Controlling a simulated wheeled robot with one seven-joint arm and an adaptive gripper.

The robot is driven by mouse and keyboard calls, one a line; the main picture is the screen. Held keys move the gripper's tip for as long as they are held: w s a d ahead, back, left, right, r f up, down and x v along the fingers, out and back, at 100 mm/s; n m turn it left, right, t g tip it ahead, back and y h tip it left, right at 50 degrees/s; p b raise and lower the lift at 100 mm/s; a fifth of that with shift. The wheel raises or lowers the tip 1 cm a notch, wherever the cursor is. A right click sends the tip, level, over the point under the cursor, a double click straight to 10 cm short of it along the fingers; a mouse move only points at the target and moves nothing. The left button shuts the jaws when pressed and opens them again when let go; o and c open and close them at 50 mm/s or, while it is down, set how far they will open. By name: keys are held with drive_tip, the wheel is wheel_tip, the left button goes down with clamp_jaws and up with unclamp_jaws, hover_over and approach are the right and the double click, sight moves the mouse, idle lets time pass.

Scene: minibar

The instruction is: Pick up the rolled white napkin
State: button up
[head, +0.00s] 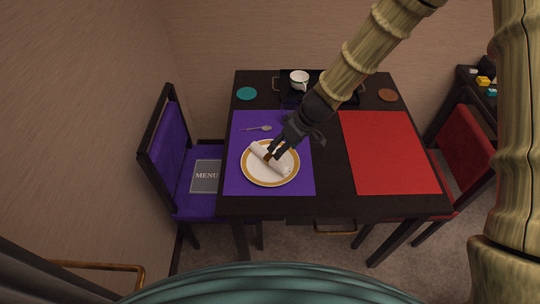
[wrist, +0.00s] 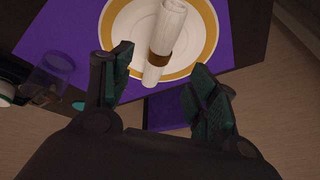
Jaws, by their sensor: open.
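The rolled white napkin (head: 266,156) lies across a white plate with a gold rim (head: 270,182), on the purple placemat (head: 236,183). A brown ring (wrist: 160,59) is around the napkin. In the wrist view the napkin (wrist: 168,32) lies ahead of the fingers, near the line between them. My gripper (head: 275,149) is over the plate, close to the napkin in the head view. In the wrist view my gripper (wrist: 160,88) is open with nothing between its fingers. Whether a finger touches the napkin cannot be told.
A spoon (head: 258,128) lies behind the plate. A white cup (head: 299,78) stands on a dark tray (head: 346,98) at the back. A clear glass (wrist: 55,68) shows in the wrist view. The red placemat (head: 390,150) is bare. A menu (head: 205,176) lies on the purple chair (head: 172,140).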

sight(271, 156)
drive_tip(key=shift+p+x, duration=0.4)
drive_tip(key=shift+x, duration=2.15)
drive_tip(key=shift+w+a+f+p, duration=0.3)
drive_tip(key=shift+a+f+p, duration=0.15)
drive_tip(key=shift+f, duration=0.1)
drive_tip(key=shift+w+a+f+p, duration=0.25)
drive_tip(key=shift+a+f+p, duration=0.15)
drive_tip(key=shift+f, duration=0.15)
drive_tip(key=shift+x, duration=1.1)
drive_tip(key=c, duration=1.2)
drive_tip(key=shift+r, duration=0.1)
